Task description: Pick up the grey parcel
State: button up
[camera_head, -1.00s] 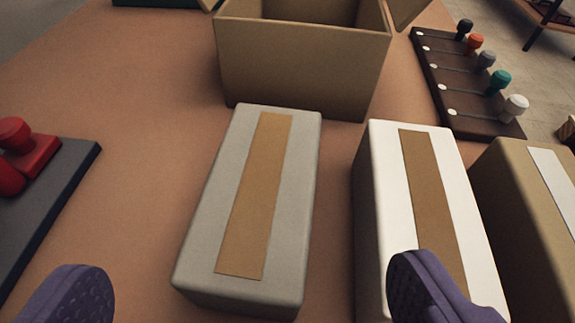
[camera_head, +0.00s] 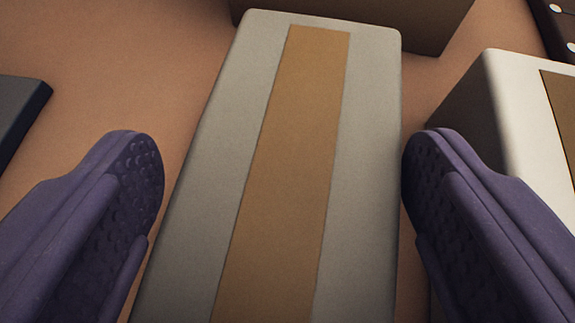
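The grey parcel (camera_head: 368,150), a box with a brown tape strip along its top, fills the middle of the view. Its near end runs out of the bottom of the frame. My gripper (camera_head: 283,170) is open, with one purple finger on each side of the parcel. The left finger shows a gap to the parcel's left edge. The right finger is very close to its right edge; I cannot tell whether it touches.
A white parcel (camera_head: 515,125) stands close on the right, partly behind my right finger. An open cardboard box (camera_head: 400,22) stands just beyond the grey parcel. A dark board (camera_head: 18,110) lies at the left edge. The brown tabletop (camera_head: 110,70) is clear at the upper left.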

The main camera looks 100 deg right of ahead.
jog(key=c, duration=0.8)
jog(key=shift+o, duration=0.2)
